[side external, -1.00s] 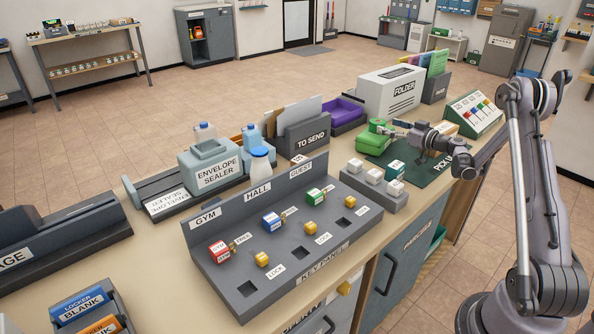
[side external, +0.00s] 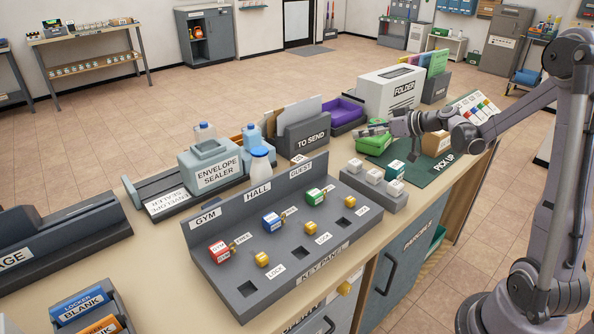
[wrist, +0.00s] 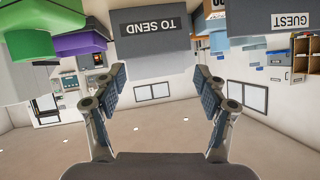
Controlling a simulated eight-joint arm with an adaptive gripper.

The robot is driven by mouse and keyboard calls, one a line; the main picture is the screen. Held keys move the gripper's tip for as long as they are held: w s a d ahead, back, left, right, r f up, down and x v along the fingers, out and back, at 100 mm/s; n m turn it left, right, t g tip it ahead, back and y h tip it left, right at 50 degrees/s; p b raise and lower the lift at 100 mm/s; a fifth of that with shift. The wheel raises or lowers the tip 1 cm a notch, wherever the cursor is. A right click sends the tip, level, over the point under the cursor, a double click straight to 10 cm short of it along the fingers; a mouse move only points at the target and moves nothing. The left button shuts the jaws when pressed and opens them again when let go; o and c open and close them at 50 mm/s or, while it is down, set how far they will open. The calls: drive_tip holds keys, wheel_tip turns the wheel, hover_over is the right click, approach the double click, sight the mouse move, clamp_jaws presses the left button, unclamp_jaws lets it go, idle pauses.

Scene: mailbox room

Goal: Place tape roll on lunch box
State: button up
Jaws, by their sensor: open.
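The green box (side external: 373,145), which looks like the lunch box, sits on the counter beside the dark pick-up mat. My gripper (side external: 374,129) is level just above it in the side view, its fingers pointing left. In the wrist view my gripper (wrist: 165,92) is open, with nothing between its two padded fingers. A rounded green shape (wrist: 80,44) shows at the upper left of that upside-down view. I cannot tell whether it is the lunch box or the tape roll. No tape roll can be clearly made out; my gripper hides part of the green box's top.
The folder machine (side external: 391,93), purple tray (side external: 347,112) and TO SEND box (side external: 305,136) stand behind. A cardboard box (side external: 436,143) and small teal-and-white box (side external: 395,169) are on the mat (side external: 425,174). The key panel (side external: 285,245) is in front.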

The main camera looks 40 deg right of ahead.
drive_tip(key=s+a+r+g, duration=0.15)
drive_tip(key=s+a, duration=0.25)
drive_tip(key=a, duration=0.4)
drive_tip(key=s+a+r+g, duration=0.1)
drive_tip(key=s+a+g, duration=0.2)
drive_tip(key=a, duration=0.5)
drive_tip(key=s+a+f+h, duration=0.1)
drive_tip(key=s+a, duration=0.2)
drive_tip(key=s, duration=0.3)
drive_tip(key=s+a+f+h, duration=0.1)
drive_tip(key=s+a, duration=0.2)
drive_tip(key=s, duration=0.4)
drive_tip(key=shift+a+g, duration=0.25)
drive_tip(key=shift+g, duration=0.2)
drive_tip(key=shift+f, duration=0.1)
